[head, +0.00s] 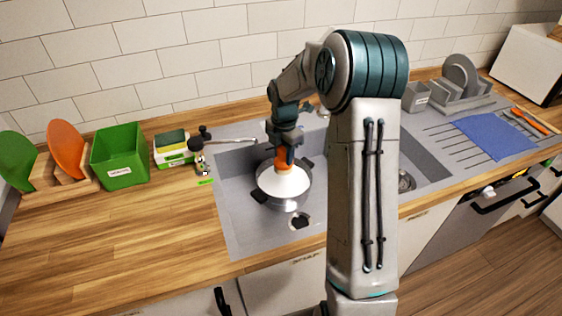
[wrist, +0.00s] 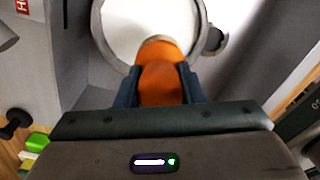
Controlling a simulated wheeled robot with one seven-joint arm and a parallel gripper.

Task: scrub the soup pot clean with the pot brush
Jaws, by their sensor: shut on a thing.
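The soup pot (head: 289,206) stands in the left sink basin, a grey metal pot with dark handles. Its grey rim also shows at the top of the wrist view (wrist: 97,28). My gripper (head: 283,154) is above the pot, pointing down, and is shut on the orange handle of the pot brush (head: 281,160). In the wrist view the brush (wrist: 160,75) stands between both fingers, with a tan collar at its far end. A broad white surface lies within the pot's outline; I cannot tell what it is.
A faucet (head: 228,142) reaches over the basin from the left. A sponge box (head: 172,150), green bin (head: 119,160) and plate rack (head: 60,180) stand left. A grey dish rack (head: 452,92) and blue cloth (head: 494,138) lie right. The front-left counter is clear.

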